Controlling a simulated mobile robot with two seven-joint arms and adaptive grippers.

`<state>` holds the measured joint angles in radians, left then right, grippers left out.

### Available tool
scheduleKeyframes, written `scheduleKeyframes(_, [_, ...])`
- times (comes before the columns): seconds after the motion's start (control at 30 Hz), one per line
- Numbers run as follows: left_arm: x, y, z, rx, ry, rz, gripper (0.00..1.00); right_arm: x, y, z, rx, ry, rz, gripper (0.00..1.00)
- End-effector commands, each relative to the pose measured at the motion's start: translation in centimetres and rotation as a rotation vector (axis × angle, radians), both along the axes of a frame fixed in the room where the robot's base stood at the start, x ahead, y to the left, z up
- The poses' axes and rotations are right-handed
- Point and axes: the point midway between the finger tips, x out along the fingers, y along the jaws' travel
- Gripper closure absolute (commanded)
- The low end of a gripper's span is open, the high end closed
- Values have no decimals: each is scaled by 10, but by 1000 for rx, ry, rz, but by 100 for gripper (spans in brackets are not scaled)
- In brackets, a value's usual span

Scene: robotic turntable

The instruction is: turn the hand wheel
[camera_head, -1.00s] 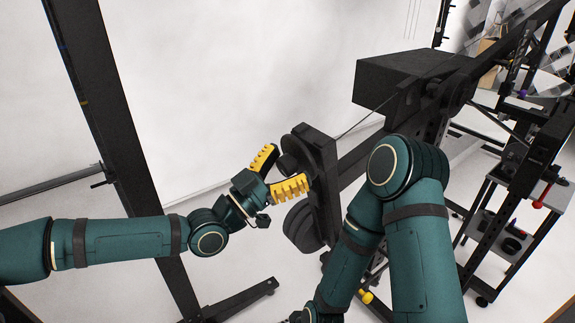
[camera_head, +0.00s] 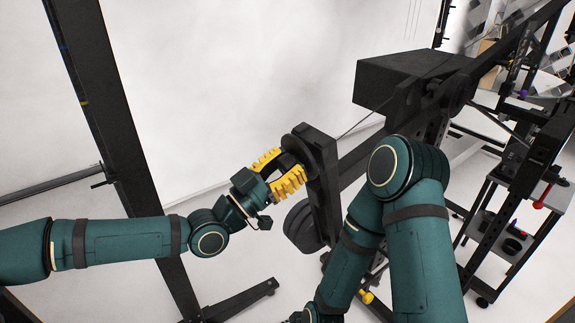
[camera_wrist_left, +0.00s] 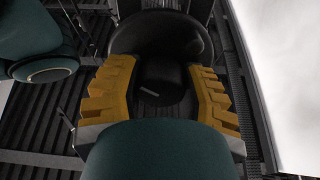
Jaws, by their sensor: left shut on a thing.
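The hand wheel (camera_head: 294,144) is a dark round disc with a hub, mounted on the upper end of a black plate in the middle of the head view. My left gripper (camera_head: 283,171) has yellow ridged fingers and is shut on the wheel's hub, one finger on each side. In the left wrist view the black round hub (camera_wrist_left: 163,84) sits between the two yellow fingers of the left gripper (camera_wrist_left: 164,92), with the wider wheel disc behind it. My right arm bends down at the right of the head view; its gripper is not clearly visible.
A black box (camera_head: 405,78) sits on the frame behind the wheel. Black weight discs (camera_head: 302,226) hang below the wheel. A tall black post (camera_head: 115,130) stands at left. A wheeled cart (camera_head: 510,225) stands at right. White floor lies below the left arm.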

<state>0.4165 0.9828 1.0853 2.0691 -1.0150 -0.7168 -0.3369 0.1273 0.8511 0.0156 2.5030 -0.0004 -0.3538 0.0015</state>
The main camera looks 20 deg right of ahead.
Motion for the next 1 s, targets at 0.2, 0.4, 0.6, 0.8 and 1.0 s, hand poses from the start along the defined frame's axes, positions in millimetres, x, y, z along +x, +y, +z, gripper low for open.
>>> scheduleKeyframes(0.2, [-1,-1,-3,-30,96,-27,95,1,0,-4,0,-2,-1,25])
scheduleKeyframes(0.4, [-1,-1,-3,-87,253,-70,95,1,0,-7,0,-3,-1,25])
scheduleKeyframes(0.6, [-2,-1,-3,-148,428,-118,95,2,0,-9,-1,-4,0,25])
scheduleKeyframes(0.8, [-2,-1,-3,-209,594,-163,95,2,0,-9,-1,-5,-1,25])
scheduleKeyframes(1.0, [-3,-1,-3,-257,729,-200,95,2,0,-8,-1,-4,0,25])
